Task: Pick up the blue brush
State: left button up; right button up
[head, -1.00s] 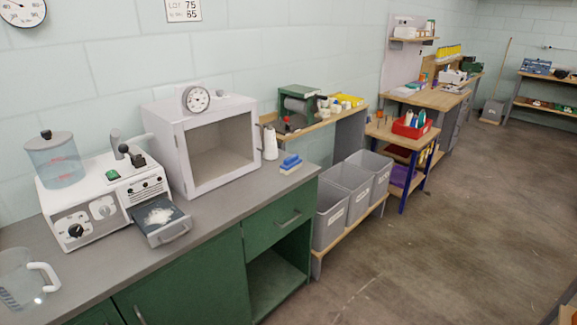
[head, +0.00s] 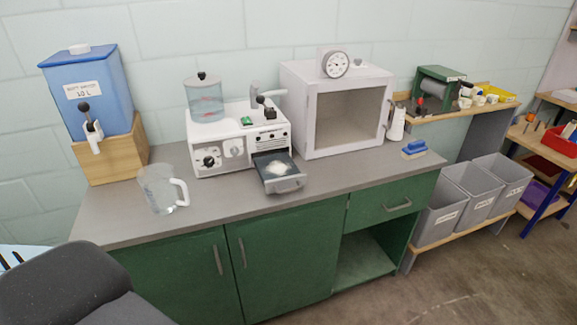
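The blue brush (head: 413,146) lies at the right end of the grey counter (head: 330,178). It has a blue top and a pale underside. It is next to a white bottle-like container (head: 397,124), to the right of the white box-shaped cabinet. Nothing is touching it from above. Neither of my grippers shows in the head view. A dark part at the lower left seems to be mine.
A machine (head: 238,140) with an open drawer (head: 280,176) of white powder stands mid-counter. A clear jug (head: 157,188), a blue water tank (head: 88,92) and the white cabinet (head: 312,115) share the counter. Grey bins (head: 437,214) stand at right.

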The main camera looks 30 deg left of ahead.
aim_at(414, 149)
jog(key=i+l, duration=0.25)
jog(key=i+l+u, duration=0.15)
jog(key=l, duration=0.2)
jog(key=i+l, duration=0.25)
jog(key=i+l+u, duration=0.15)
jog(key=l, duration=0.25)
jog(key=i+l, duration=0.25)
jog(key=i+l+u, duration=0.1)
jog(key=l, duration=0.35)
jog(key=i+l+u, duration=0.1)
jog(key=i+l, duration=0.35)
jog(key=l, duration=0.3)
jog(key=u, duration=0.05)
